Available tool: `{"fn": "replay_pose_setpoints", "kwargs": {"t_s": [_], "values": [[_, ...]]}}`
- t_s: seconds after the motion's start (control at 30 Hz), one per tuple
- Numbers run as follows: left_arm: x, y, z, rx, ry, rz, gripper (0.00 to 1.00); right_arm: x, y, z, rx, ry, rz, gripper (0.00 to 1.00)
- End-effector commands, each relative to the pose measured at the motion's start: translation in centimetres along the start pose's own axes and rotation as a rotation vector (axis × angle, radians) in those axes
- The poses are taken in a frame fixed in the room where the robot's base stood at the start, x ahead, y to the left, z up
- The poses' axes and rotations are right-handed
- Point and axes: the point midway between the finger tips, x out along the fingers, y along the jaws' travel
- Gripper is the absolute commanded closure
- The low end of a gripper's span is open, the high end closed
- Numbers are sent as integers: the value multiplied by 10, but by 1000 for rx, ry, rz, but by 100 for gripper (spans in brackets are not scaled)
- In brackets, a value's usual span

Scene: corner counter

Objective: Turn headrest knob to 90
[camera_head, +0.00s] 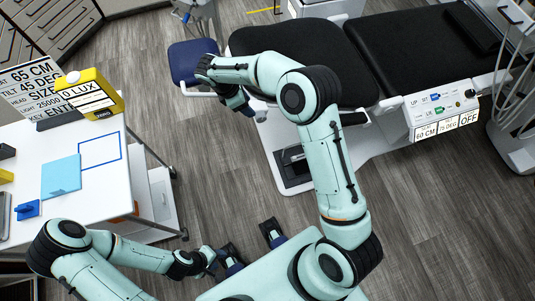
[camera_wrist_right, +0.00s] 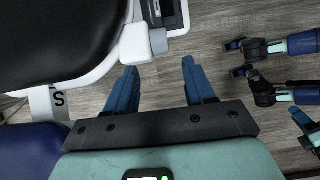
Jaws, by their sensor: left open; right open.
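The chair's white side control panel (camera_head: 440,112) is at the upper right of the head view. A small dark knob (camera_head: 470,93) is at its right end; I cannot read its marking. Displays on the panel read 60 CM, 75 DEG and OFF. My right gripper (camera_head: 240,103) is left of the chair, well apart from the panel. The right wrist view shows its blue fingers (camera_wrist_right: 158,70) spread and empty. My left gripper (camera_head: 250,243) is low over the floor near my base, open and empty.
A white table (camera_head: 105,185) at left bears a yellow lux meter (camera_head: 92,93) and a sign (camera_head: 30,88). Hoses hang right of the panel. Floor (camera_head: 440,220) at lower right is clear.

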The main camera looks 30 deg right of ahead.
Motion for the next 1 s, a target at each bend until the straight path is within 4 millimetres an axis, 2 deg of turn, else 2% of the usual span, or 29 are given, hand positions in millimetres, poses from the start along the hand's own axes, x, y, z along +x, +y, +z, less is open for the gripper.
{"fn": "replay_pose_setpoints", "kwargs": {"t_s": [0.1,0.2,0.4,0.77,1.0], "values": [[-3,1,0,0,1,0,57,-26,0,0,1,2,2,46],[-5,2,-1,1,2,1,57,-41,-1,-1,0,5,-2,46],[-7,3,-1,1,3,1,57,-3,-17,-23,30,80,-48,46],[-12,5,-2,1,4,2,57,49,-53,-58,124,214,-140,46],[-16,6,-2,2,6,2,57,81,-84,-78,222,300,-219,46]]}}
